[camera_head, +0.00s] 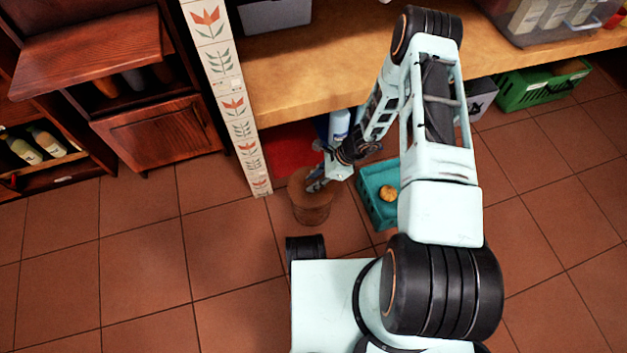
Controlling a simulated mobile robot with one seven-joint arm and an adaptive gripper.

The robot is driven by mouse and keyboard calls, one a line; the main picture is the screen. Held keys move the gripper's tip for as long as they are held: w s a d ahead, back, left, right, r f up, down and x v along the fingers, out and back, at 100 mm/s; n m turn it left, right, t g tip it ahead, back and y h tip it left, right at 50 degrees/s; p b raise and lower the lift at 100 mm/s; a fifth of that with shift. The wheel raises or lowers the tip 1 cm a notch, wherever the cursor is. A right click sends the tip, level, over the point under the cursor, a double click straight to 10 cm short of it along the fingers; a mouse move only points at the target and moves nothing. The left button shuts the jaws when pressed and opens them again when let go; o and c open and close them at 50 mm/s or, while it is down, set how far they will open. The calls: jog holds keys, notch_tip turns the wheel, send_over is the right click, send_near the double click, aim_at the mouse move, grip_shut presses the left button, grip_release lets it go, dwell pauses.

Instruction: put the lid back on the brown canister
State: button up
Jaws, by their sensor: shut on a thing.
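The brown canister (312,213) stands upright on the tiled floor, near the foot of the tiled post. My gripper (316,185) is at the canister's top, reaching in from the upper right. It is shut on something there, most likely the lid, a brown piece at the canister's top. The fingers and my wrist cover part of that spot. I cannot tell whether the lid is seated on the canister or held just above it.
A teal crate (372,212) with a round orange-brown item (388,193) stands right of the canister. The wooden counter (300,75) overhangs behind. The tiled post (238,115) is close at the left. A green crate (520,91) is farther right. Floor at the left is clear.

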jog(key=o, duration=1.5)
jog(key=shift+r+p, duration=2.35)
jog(key=shift+r, duration=1.15)
grip_shut()
jog(key=shift+f, duration=0.25)
